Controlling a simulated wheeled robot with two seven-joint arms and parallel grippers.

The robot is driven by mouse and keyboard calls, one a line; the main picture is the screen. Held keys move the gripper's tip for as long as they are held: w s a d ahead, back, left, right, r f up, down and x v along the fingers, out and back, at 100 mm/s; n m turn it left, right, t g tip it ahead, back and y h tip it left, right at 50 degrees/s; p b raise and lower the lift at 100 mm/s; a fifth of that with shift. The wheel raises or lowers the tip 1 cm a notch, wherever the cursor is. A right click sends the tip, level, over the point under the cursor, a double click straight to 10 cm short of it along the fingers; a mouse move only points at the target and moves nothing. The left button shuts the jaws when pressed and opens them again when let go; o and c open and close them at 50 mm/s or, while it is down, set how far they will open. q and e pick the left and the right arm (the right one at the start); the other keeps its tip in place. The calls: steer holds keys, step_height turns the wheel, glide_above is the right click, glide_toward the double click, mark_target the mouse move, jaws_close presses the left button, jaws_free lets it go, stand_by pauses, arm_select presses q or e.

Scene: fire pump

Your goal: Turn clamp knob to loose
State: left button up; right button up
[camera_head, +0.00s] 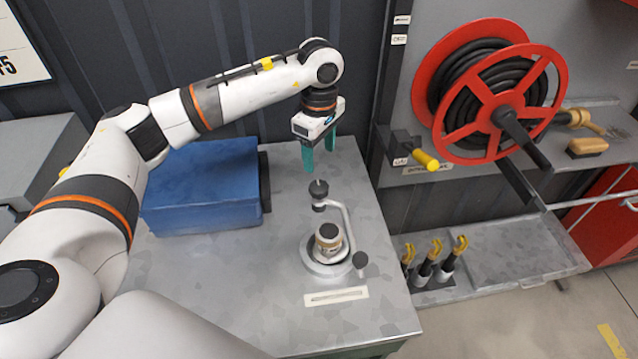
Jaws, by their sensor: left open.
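A clamp fixture (345,222) with a bent grey arm stands on the metal table. A dark knob (318,190) with a thin pin on top sits at the upper end of that arm. A small jar-like part (328,238) with a dark top stands below it on the round base. Another dark round knob (360,260) is at the base's right side; I cannot tell which knob the task names. My left gripper (319,156) has green fingers pointing down, apart and empty, a little above the upper knob and not visibly touching it. My right gripper is not in view.
A blue box (203,190) stands on the metal table (250,290) left of the fixture. A pale label strip (336,296) lies in front. A red hose reel (497,100) and a yellow-handled lever (425,159) are at the right. The front of the tabletop is clear.

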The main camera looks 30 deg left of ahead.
mark_target(319, 185)
arm_select(q)
step_height(319, 185, down, 10)
steer(key=shift+p, duration=1.05)
